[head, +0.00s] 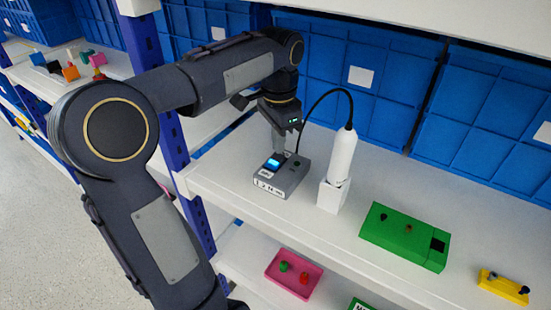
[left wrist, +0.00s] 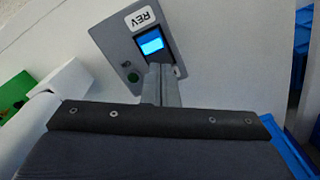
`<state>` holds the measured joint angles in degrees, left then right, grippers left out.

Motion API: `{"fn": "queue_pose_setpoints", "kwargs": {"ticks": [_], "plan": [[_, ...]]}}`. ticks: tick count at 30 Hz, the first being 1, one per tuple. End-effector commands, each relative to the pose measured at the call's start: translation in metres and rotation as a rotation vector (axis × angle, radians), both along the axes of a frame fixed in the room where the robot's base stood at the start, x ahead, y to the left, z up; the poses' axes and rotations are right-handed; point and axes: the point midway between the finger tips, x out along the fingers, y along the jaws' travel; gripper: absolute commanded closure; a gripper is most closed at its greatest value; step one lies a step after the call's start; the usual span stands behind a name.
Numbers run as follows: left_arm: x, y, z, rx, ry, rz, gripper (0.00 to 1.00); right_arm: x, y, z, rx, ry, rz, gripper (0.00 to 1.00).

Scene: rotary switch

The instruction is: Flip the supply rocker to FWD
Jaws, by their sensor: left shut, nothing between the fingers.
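The supply is a grey box (head: 283,176) with a lit blue display, standing on the white shelf. It also shows in the left wrist view (left wrist: 118,43), with a white label (left wrist: 141,17) reading REV, a blue screen (left wrist: 151,42) and a round green button (left wrist: 133,77). My left gripper (head: 281,150) points down at the back of the box top. In the left wrist view its fingers (left wrist: 160,72) are shut and empty, with the tips at the box face beside the screen. I cannot tell whether they touch. The rocker is mostly hidden by the fingers. My right gripper is out of view.
A white cylinder (head: 341,157) on a white block, with a black cable, stands just right of the supply. A green box (head: 404,237) and a yellow part (head: 503,287) lie farther right. Blue crates (head: 385,85) line the back. A pink tray (head: 294,274) sits on the shelf below.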

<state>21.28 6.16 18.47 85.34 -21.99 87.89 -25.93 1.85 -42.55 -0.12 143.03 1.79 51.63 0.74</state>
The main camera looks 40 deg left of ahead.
Motion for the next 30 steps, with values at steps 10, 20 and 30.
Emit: {"fn": "queue_pose_setpoints", "kwargs": {"ticks": [10, 20, 30], "plan": [[0.000, 0.000, -0.006, 0.000, 0.001, 0.000, 1.00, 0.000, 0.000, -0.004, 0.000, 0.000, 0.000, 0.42], [0.000, 0.000, -0.011, 0.000, 0.001, 0.000, 1.00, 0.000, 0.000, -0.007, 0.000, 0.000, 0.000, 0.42], [0.000, 0.000, -0.016, 0.000, 0.000, 0.000, 1.00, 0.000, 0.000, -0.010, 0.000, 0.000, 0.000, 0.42]]}}
